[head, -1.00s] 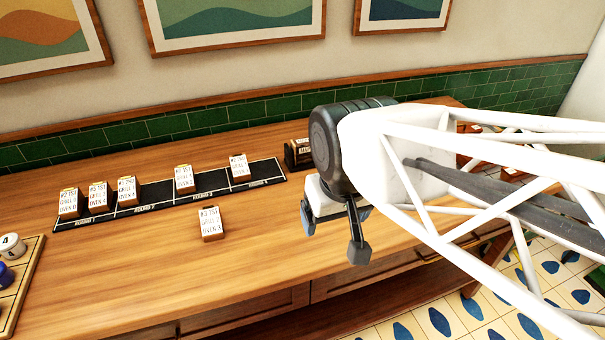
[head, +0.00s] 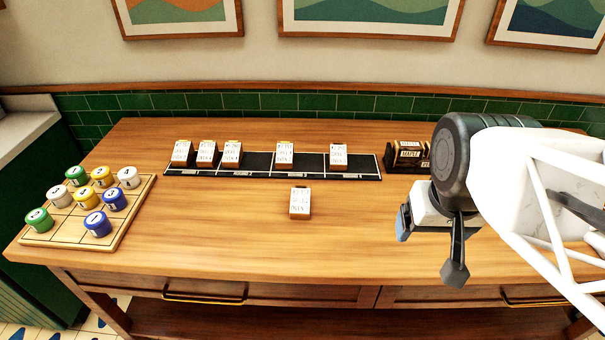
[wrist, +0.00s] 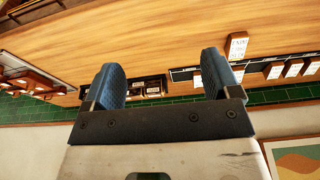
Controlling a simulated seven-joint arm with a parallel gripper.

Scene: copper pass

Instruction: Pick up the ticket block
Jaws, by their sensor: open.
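One ticket block (head: 300,203) with a white written face and wooden sides stands alone on the wooden counter, in front of the black strip (head: 262,172). It also shows in the wrist view (wrist: 237,46), beyond the right finger. Several similar blocks stand on the strip, such as the rightmost one (head: 338,156). My gripper (head: 430,238) is to the right of the lone block, above the counter, apart from it. Its two blue-padded fingers (wrist: 166,82) are spread with nothing between them.
A wooden board (head: 128,222) with green, white, yellow and blue numbered pieces lies at the counter's left. Dark labelled boxes (head: 408,155) stand right of the strip, partly behind my arm. The counter (head: 220,240) is clear around the lone block. Framed pictures (head: 367,14) hang behind.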

